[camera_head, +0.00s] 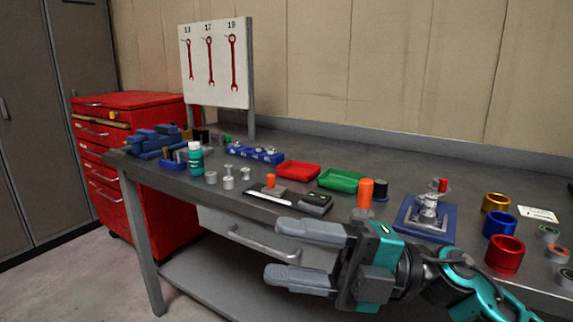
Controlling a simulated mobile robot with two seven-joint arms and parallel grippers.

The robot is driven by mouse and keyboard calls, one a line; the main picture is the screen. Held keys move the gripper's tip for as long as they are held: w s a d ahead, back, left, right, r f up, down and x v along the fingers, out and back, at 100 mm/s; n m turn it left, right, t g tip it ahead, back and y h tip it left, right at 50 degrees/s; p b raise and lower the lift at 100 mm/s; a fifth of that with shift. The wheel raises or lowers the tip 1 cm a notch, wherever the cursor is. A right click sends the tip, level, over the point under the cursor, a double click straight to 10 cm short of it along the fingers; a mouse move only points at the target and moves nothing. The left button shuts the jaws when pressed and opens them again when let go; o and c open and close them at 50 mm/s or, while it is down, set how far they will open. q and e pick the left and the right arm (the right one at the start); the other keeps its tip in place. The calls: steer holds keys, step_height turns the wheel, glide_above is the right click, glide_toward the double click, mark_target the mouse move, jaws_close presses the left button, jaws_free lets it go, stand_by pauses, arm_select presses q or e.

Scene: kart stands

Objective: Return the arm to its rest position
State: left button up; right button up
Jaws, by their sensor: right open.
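My right gripper (305,255) shows at the lower middle, in front of the workbench (330,150). Its arm comes in from the lower right. Its two grey fingers point left and stand apart, with nothing between them. The upper finger overlaps the bench's front edge in the picture. My left gripper is not in view.
The bench holds a red tray (298,170), a green tray (341,180), an orange cylinder (366,192), a blue plate with a metal fixture (428,208), and coloured rings (504,254) at the right. A tool board (216,62) stands behind. A red cabinet (120,182) is at the left.

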steer(key=w+d+f+m+t+h, duration=0.35)
steer(key=f+m+t+h, duration=0.2)
steer(key=m+t, duration=0.55)
steer(key=w+d+f+m+t+h, duration=0.35)
steer(key=f+m+t, duration=0.4)
steer(key=m, duration=0.55)
steer(key=s+d+f+m+g+h, duration=0.1)
steer(key=d+f+m+h, duration=0.15)
steer(key=f, duration=0.25)
steer(key=s+d+f+m+h, duration=0.2)
steer(key=f+m+h, duration=0.1)
steer(key=f, duration=0.2)
steer(key=s+d+f+m+g+h+p, duration=0.1)
steer(key=s+d+f+m+g+h, duration=0.15)
steer(key=s+f+g, duration=0.65)
arm_select(q)
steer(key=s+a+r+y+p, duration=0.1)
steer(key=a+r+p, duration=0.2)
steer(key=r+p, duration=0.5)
steer(key=p, duration=0.3)
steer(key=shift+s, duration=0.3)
arm_select(e)
steer(key=s+d+r+t+h, duration=0.1)
steer(key=s+d+r+t, duration=0.1)
steer(key=r+t, duration=0.1)
steer(key=shift+d+r+m+h, duration=0.2)
steer(key=shift+d+m+h, duration=0.1)
steer(key=shift+h, duration=0.1)
